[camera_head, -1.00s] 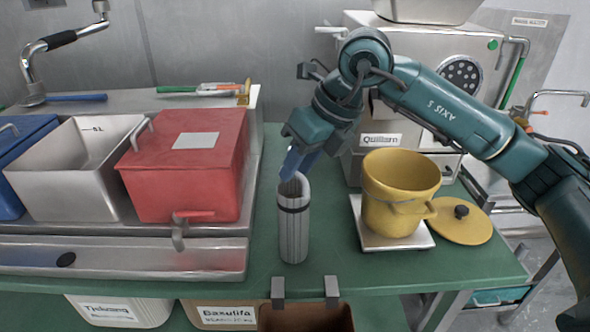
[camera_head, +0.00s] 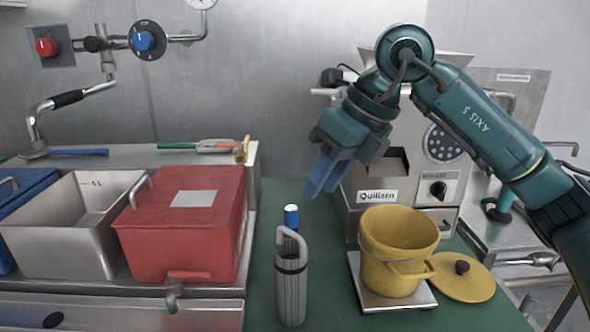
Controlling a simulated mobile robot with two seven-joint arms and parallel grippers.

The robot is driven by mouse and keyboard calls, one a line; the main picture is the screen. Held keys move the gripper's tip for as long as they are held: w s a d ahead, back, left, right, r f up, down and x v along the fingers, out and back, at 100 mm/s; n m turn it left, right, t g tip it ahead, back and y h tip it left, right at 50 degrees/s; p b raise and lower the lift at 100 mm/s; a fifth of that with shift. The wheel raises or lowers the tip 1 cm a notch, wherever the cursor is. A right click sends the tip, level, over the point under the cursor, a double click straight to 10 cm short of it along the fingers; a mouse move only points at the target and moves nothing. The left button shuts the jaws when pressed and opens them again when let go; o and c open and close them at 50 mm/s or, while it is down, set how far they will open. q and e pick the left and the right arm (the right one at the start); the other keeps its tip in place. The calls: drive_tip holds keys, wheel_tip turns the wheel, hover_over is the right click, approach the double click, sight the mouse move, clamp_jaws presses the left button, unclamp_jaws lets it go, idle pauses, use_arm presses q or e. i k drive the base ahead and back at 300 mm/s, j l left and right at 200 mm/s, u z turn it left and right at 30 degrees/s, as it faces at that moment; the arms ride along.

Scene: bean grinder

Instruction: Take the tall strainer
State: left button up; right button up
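A tall, narrow grey cylinder (camera_head: 291,295) with a dark band and a looped, slanted top stands upright on the green table; it appears to be the tall strainer. My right gripper (camera_head: 320,191) hangs above and to the right of the cylinder, blue fingers pointing down and left. The fingertips are a little apart with nothing visible between them, clear of the cylinder. My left gripper is not in view.
A yellow pot (camera_head: 398,245) stands on a scale (camera_head: 368,300), with its yellow lid (camera_head: 462,278) beside it. The Quillarn machine (camera_head: 450,200) stands behind. A red lidded box (camera_head: 185,240) and steel bin (camera_head: 75,235) are left. Green table (camera_head: 335,265) between is clear.

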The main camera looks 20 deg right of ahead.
sight(290, 257)
drive_tip(key=k, duration=1)
